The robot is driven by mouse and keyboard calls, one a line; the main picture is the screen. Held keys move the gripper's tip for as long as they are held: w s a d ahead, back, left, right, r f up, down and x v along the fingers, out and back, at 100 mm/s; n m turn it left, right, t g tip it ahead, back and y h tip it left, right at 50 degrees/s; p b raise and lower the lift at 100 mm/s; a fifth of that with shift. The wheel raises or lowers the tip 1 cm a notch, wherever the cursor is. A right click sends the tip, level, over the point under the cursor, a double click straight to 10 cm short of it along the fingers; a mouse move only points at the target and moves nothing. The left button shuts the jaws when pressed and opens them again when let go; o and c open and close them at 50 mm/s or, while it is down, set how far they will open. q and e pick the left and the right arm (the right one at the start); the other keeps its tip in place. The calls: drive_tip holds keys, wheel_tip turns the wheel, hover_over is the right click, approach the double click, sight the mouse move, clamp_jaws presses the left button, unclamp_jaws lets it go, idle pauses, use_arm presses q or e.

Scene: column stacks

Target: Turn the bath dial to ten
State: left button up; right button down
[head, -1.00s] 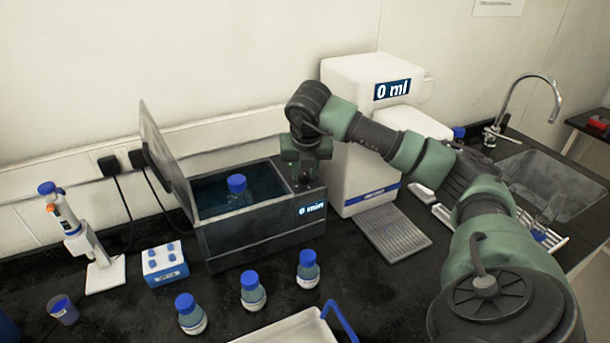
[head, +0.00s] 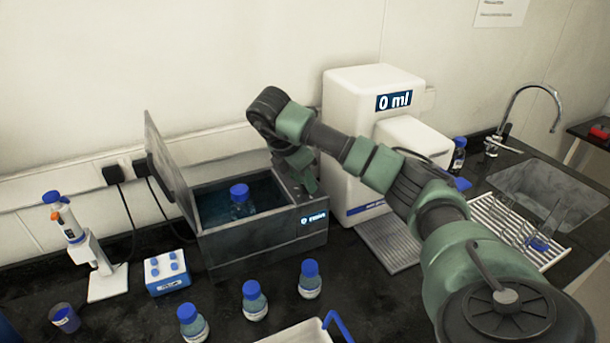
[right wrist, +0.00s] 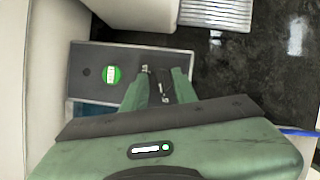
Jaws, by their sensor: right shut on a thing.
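The water bath (head: 265,250) is a dark grey box with its lid (head: 168,168) tilted open at the left. A blue-capped bottle (head: 240,207) stands in its water. Its front display (head: 313,218) seems to read 0 min. My right gripper (head: 312,190) points down at the bath's right-hand top panel. In the right wrist view the fingers (right wrist: 162,82) are shut on the small dark dial (right wrist: 161,92), mostly hidden between them. A round green button (right wrist: 112,75) sits beside it on the panel (right wrist: 90,62). My left gripper is out of view.
A white dispenser (head: 350,130) reading 0 ml stands close right of the bath. Several blue-capped bottles (head: 255,302) stand in front, with a blue-and-white rack (head: 167,273) and a pipette stand (head: 108,285) at left. A sink (head: 550,190) lies at right.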

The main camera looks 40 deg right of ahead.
drive_tip(key=m+p, duration=0.1)
drive_tip(key=m+g+p, duration=0.1)
drive_tip(key=m, duration=0.1)
drive_tip(key=shift+w+r, duration=0.1)
drive_tip(key=shift+r, duration=0.15)
drive_tip(key=m+g+y+p, duration=0.1)
drive_tip(key=m+p, duration=0.1)
drive_tip(key=m, duration=0.1)
drive_tip(key=shift+w+f+m, duration=0.1)
drive_tip(key=shift+m, duration=0.2)
drive_tip(key=m+g+p, duration=0.1)
drive_tip(key=m, duration=0.2)
drive_tip(key=shift+d+f+y, duration=0.1)
drive_tip(key=shift+y, duration=0.3)
drive_tip(key=shift+w+d+m+g+y, duration=0.1)
drive_tip(key=shift+m+g+y, duration=0.35)
drive_tip(key=shift+m, duration=1.15)
drive_tip(key=shift+f, duration=0.1)
drive_tip(key=c, duration=1.1)
unclamp_jaws()
